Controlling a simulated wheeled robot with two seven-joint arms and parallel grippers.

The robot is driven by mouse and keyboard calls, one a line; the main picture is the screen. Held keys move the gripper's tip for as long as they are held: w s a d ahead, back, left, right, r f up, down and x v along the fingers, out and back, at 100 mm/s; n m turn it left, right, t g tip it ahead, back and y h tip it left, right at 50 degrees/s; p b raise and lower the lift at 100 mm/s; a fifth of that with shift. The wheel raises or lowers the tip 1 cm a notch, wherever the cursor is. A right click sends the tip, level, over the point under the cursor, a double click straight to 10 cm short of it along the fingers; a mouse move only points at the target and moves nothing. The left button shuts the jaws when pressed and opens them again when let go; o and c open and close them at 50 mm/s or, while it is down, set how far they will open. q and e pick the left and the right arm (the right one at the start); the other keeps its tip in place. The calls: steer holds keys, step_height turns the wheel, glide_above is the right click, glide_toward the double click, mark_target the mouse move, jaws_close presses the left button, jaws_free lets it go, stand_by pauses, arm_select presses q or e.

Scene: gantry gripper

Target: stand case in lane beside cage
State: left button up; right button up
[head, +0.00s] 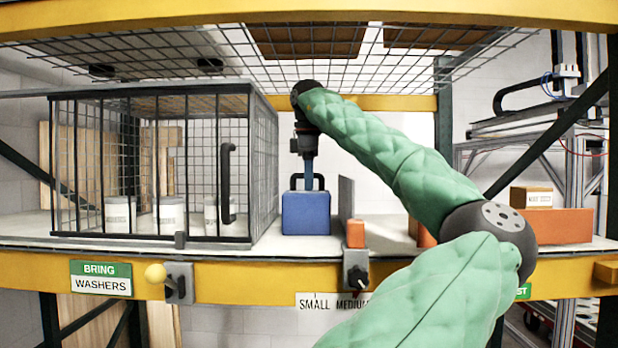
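A blue case (305,214) with a dark handle is upright in the lane between the wire cage (150,165) and a grey upright divider (346,196). Its base looks level with the white shelf; I cannot tell whether it touches. The cage door, with a dark upright handle (227,183), looks shut. My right gripper is not in view.
White tubs (171,213) stand inside the cage. An orange block (355,233) is at the divider's front end. Orange pieces and a small carton (531,197) are on the right. A wire mesh (340,62) hangs overhead. My green-sleeved arm hides part of the right shelf.

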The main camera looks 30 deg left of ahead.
arm_select(q)
steer(key=shift+s, duration=0.15)
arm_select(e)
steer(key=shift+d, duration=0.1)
arm_select(q)
steer(key=shift+r, duration=0.1)
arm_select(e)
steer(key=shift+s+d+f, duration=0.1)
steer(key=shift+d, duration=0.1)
